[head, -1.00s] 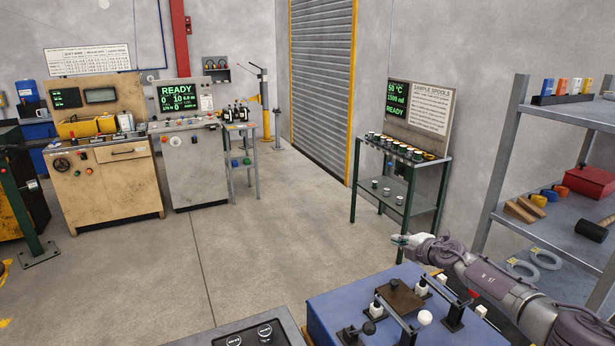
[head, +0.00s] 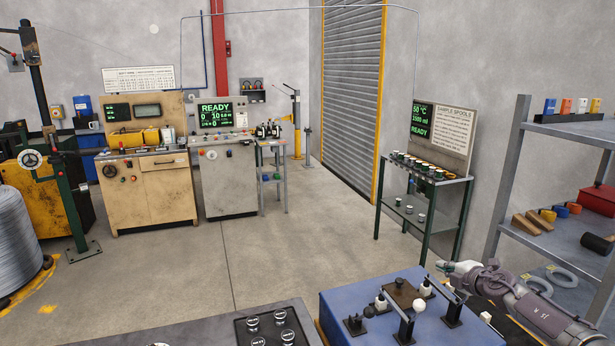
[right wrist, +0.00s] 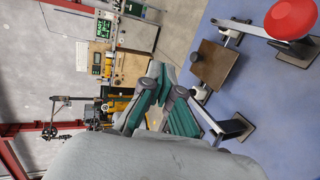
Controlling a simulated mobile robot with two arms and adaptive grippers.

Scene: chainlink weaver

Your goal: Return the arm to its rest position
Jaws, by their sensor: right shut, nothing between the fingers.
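My right gripper (head: 443,266) is shut and empty at the end of my right arm, which comes in from the lower right in the head view. It hangs near the far right corner of a blue-topped bench (head: 345,300). In the right wrist view its fingers (right wrist: 163,92) show together, with nothing between them. Parts of the bench top (right wrist: 225,85) show beside them. My left gripper is in neither view.
A grey shelf rack (head: 505,170) stands close on the right of my arm. A sample spool stand (head: 432,182) is beyond the bench. Two control consoles (head: 155,190) (head: 228,180) stand at the back left. The middle floor (head: 270,240) is clear.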

